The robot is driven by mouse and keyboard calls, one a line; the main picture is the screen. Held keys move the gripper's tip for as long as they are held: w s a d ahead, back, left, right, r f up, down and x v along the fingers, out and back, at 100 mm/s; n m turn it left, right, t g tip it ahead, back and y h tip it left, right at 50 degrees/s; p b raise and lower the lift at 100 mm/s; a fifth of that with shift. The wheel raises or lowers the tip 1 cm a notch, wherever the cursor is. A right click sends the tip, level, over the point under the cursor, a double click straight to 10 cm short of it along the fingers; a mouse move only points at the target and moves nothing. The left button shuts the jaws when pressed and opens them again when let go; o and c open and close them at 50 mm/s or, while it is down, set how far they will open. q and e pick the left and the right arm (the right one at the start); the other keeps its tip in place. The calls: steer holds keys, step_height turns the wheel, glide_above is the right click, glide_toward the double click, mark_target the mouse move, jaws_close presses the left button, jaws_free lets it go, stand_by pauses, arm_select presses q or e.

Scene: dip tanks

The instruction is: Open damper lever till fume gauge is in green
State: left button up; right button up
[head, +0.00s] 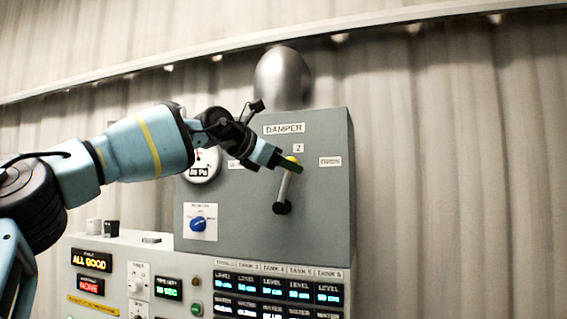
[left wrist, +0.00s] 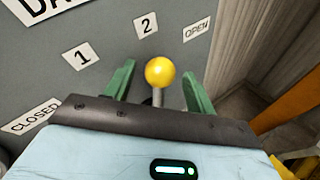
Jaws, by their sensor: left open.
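The damper lever (head: 284,188) is on the grey damper panel, pointing up and slightly right, near the "2" mark (head: 299,147). Its yellow knob (head: 291,159) is partly covered by my left gripper (head: 288,165). In the left wrist view the yellow knob (left wrist: 160,71) stands between the two green fingers of my left gripper (left wrist: 158,85), which is open with gaps on both sides. The fume gauge (head: 204,160) is a white dial left of the lever. My arm hides part of it, and I cannot tell its needle or green zone. My right gripper is not in view.
The "OPEN" label (head: 330,162) is right of the lever; the "CLOSED" label (left wrist: 30,117) is at lower left in the wrist view. A blue knob (head: 198,224) is on the panel below the gauge. A console with tank displays (head: 278,288) stands below.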

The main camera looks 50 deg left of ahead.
arm_select(q)
steer(key=shift+s, duration=0.15)
steer(key=v, duration=0.7)
steer(key=shift+s+b, duration=0.25)
steer(key=shift+b, duration=0.2)
steer(key=shift+r, duration=0.1)
